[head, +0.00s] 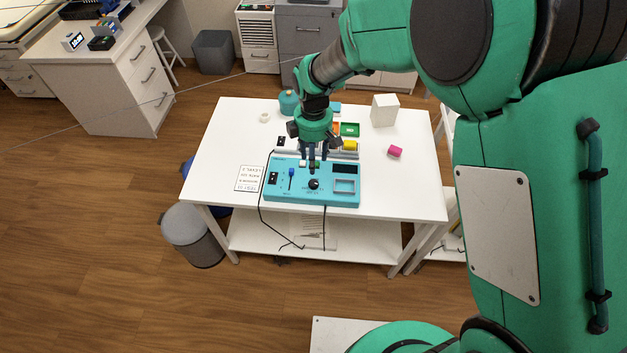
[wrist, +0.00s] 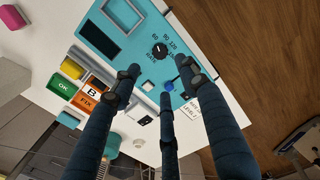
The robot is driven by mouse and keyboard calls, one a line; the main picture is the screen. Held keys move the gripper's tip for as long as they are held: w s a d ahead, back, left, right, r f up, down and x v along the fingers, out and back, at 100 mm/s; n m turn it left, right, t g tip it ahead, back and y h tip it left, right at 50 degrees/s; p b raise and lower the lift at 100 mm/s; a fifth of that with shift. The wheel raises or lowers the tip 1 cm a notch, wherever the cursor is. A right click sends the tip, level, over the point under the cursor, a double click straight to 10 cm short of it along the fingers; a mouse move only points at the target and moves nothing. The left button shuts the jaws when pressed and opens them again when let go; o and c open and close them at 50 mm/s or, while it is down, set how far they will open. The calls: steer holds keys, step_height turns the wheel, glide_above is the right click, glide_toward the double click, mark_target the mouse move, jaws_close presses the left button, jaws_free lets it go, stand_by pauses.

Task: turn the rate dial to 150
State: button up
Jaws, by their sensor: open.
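The turquoise control panel (head: 340,198) lies on the white table, and it fills the upper middle of the wrist view (wrist: 95,42). The rate dial (wrist: 160,50) is a round black knob with a pale mark and printed numbers around it; the number it points to is too small to tell surely. The dial also shows in the head view (head: 314,184). My gripper (head: 312,163) is over the back part of the panel, just behind the dial. In the wrist view my gripper (wrist: 162,86) has its three dark fingers spread and empty, apart from the dial.
A blue-topped lever (head: 291,172) and black switch (head: 273,177) stand left of the dial; a framed recess (head: 345,186) is right. Behind are green (head: 349,130) and yellow (head: 350,145) blocks. A white box (head: 384,110) and pink block (head: 395,151) stand right. Black cables hang in front.

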mark_target(314, 182)
step_height(314, 182, down, 12)
steer(key=shift+b, duration=1.05)
jaws_close()
